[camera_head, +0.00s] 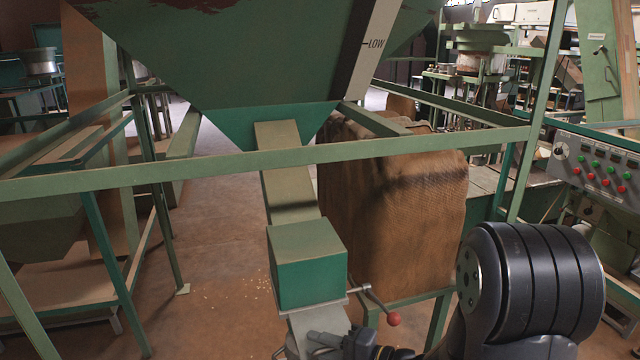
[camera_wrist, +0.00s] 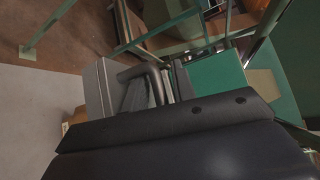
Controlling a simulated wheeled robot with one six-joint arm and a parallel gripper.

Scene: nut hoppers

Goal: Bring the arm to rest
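My arm shows in the head view as a large dark ribbed joint at the lower right. A dark piece at the bottom edge (camera_head: 335,342), in front of the chute's lower end, looks like the end of my arm with my gripper; the frame cuts it off and its fingers cannot be made out. In the wrist view a dark body fills the lower half. A grey block (camera_wrist: 100,90) and a dark bent bar lie just beyond it; I cannot tell whether they are gripper parts. No held object can be made out.
A green hopper (camera_head: 230,50) marked LOW feeds a sloping chute (camera_head: 288,188) and green box (camera_head: 308,262). A red-knobbed lever (camera_head: 393,319) sticks out beside the box. A green rail (camera_head: 230,170) crosses in front.

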